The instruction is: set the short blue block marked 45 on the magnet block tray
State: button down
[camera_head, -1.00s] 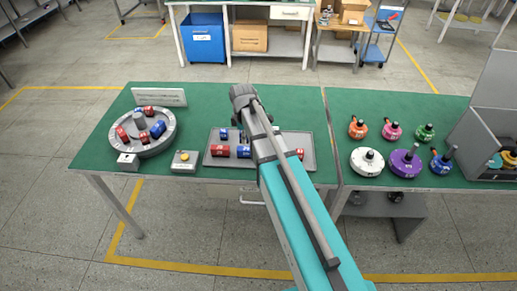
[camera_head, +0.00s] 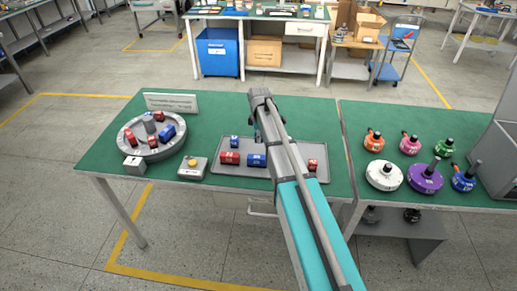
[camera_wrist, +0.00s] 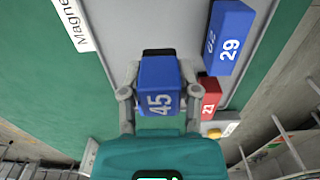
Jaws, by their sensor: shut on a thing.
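The short blue block marked 45 (camera_wrist: 158,85) is between the fingers of my gripper (camera_wrist: 160,92) in the wrist view, number face toward the camera. My gripper is shut on it. The grey magnet block tray (camera_wrist: 115,35) lies behind the block; I cannot tell whether they touch.
Another red block (camera_head: 312,165) is at the tray's right end. Left of the tray stand a box with a yellow button (camera_head: 192,166) and a round grey fixture (camera_head: 152,151) holding red and blue blocks. Coloured hub parts (camera_head: 383,175) stand on the right table.

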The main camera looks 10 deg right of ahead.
aim_at(260, 148)
jog(key=shift+w+d+f+b, duration=0.2)
jog(key=shift+w+f+b, duration=0.3)
jog(key=shift+f, duration=0.15)
jog(key=shift+w+d+f+b, duration=0.15)
jog(key=shift+w+f+b, duration=0.2)
jog(key=shift+w+f, duration=0.2)
jog(key=shift+w+d+f+b, duration=0.1)
jog(key=shift+w+f+b, duration=0.3)
jog(key=shift+f+b, duration=0.35)
jog(key=shift+s+f+b, duration=0.1)
jog(key=shift+f+b, duration=1.15)
jog(key=shift+f, duration=0.05)
jog(key=shift+f, duration=0.15)
jog(key=shift+c, duration=1.7)
grip_release()
jog(key=shift+r, duration=0.2)
notch_tip(260, 148, up, 12)
jog(key=p, duration=1.2)
